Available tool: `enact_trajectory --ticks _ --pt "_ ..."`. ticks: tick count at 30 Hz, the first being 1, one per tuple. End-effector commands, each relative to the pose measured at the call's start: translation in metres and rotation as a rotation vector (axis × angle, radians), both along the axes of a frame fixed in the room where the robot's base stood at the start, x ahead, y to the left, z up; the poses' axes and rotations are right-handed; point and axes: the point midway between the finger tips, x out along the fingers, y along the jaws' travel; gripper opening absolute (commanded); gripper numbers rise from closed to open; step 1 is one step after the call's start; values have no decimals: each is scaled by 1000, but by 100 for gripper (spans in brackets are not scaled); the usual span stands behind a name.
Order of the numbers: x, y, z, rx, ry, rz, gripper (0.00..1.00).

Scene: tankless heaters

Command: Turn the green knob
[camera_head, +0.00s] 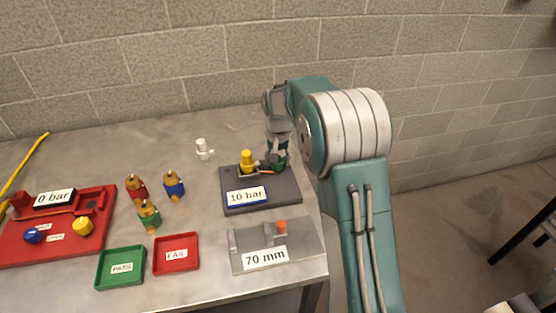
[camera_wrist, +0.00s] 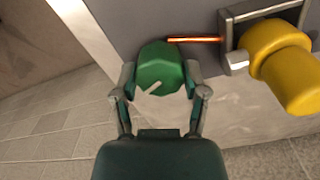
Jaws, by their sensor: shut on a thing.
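The green knob (camera_wrist: 158,72) with a white pointer line sits on a dark grey plate in the wrist view. My gripper (camera_wrist: 160,82) is around it, with one finger on each side, shut on the knob. In the head view my gripper (camera_head: 279,150) reaches down to the right part of the dark test block (camera_head: 262,200) labelled "10 bar" and mostly hides the knob. The white pointer line slants toward the lower left in the wrist view. A yellow valve piece (camera_head: 246,161) stands beside the knob, and it also shows in the wrist view (camera_wrist: 280,62).
An orange rod (camera_wrist: 195,40) lies between knob and yellow piece. A grey "70 mm" block (camera_head: 300,238) is in front. Green PASS (camera_head: 107,281) and red FAIL (camera_head: 164,267) trays, several small valves and a red "0 bar" station (camera_head: 20,250) stand to the left.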

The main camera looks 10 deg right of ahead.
Motion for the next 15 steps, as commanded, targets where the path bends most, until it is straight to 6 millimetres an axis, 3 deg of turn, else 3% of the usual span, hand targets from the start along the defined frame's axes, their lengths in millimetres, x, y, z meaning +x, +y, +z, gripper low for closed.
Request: enact_trajectory --ticks 1,3,15 --pt "-2 1 -4 1 10 1 71" --pt "-2 1 -3 1 8 1 92" --pt "-1 0 0 1 2 1 92"
